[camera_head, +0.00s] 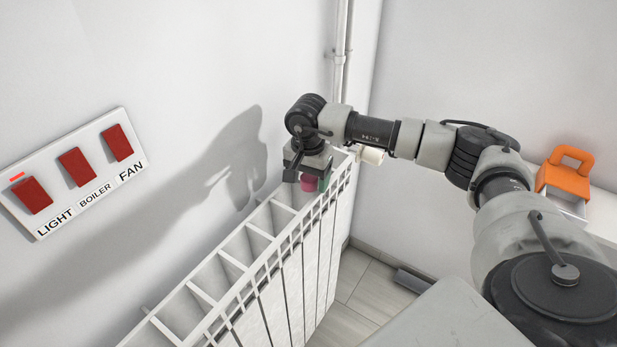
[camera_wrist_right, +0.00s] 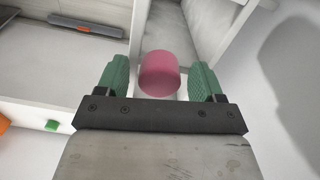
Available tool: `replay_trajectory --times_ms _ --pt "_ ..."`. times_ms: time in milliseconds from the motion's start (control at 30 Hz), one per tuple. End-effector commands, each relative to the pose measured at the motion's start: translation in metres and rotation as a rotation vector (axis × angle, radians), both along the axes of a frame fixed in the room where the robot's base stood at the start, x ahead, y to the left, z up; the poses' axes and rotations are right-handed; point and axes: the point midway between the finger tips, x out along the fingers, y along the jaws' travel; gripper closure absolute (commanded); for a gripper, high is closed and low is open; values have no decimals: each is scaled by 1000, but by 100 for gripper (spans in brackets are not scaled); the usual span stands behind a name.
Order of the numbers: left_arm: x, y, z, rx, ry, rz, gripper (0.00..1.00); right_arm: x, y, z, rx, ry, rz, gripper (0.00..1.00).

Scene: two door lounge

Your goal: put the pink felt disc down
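The pink felt disc (camera_head: 309,183) is at the far end of the white radiator's top, under my right gripper (camera_head: 307,181). In the right wrist view the disc (camera_wrist_right: 159,72) is a short, thick pink cylinder between the two green fingertips of the right gripper (camera_wrist_right: 160,82). A narrow gap shows on each side of it, so the fingers look open around it. The radiator (camera_head: 200,287) has open slots along its top. Whether the disc touches the radiator's top cannot be told. My left gripper is not in view.
A wall panel (camera_head: 75,172) with three red switches, marked light, boiler and fan, is at left. A pipe (camera_head: 341,60) rises behind the radiator. A white knob (camera_head: 372,155) is beside its far end. An orange object with a handle (camera_head: 566,174) stands at right.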

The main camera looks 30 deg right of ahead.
Motion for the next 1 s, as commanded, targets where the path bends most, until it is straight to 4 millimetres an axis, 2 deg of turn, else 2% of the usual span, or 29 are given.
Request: replay_trajectory --times_ms 367,467,800,1000 --pt "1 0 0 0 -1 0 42 1 0 7 0 -2 0 32" --pt "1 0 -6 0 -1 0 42 1 0 21 0 -5 1 32" --pt "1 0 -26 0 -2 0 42 2 1 92 1 -5 0 32" --pt "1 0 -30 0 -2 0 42 2 1 117 1 -2 1 32"
